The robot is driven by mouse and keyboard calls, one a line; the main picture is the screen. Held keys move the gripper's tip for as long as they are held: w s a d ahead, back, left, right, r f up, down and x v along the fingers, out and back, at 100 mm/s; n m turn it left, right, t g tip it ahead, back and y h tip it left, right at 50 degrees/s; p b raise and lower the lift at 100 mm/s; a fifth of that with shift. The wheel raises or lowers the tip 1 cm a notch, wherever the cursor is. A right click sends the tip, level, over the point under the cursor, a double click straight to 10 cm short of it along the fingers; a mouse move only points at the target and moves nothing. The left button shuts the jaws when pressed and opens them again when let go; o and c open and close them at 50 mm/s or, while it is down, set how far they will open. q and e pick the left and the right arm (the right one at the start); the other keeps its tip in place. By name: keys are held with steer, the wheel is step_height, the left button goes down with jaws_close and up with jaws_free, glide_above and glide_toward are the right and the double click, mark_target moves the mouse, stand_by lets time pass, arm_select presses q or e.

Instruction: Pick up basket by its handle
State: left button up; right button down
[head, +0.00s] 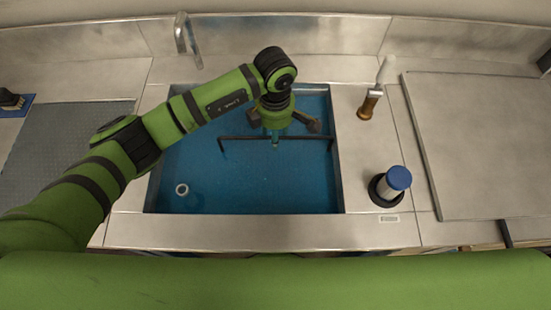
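A dark bar (235,139) with short down-turned ends spans the blue sink basin and looks like the basket's handle. The basket's body cannot be told apart from the blue inside of the sink. My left gripper (284,124) points down over the middle of this bar, its dark fingers spread to either side. It hides part of the bar, and I cannot tell whether it touches it. My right gripper is out of view.
The metal sink rim (250,231) surrounds the basin, with a faucet (182,40) behind. A small ring-shaped piece (182,189) is at the basin's lower left. A blue-capped cylinder (393,184) and a brown-handled tool (369,105) stand right. The steel board (480,140) is bare.

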arm_select(q)
steer(key=shift+d+f, duration=0.1)
steer(key=shift+f, duration=0.7)
jaws_close()
steer(key=shift+r, duration=0.1)
steer(key=shift+w, duration=0.1)
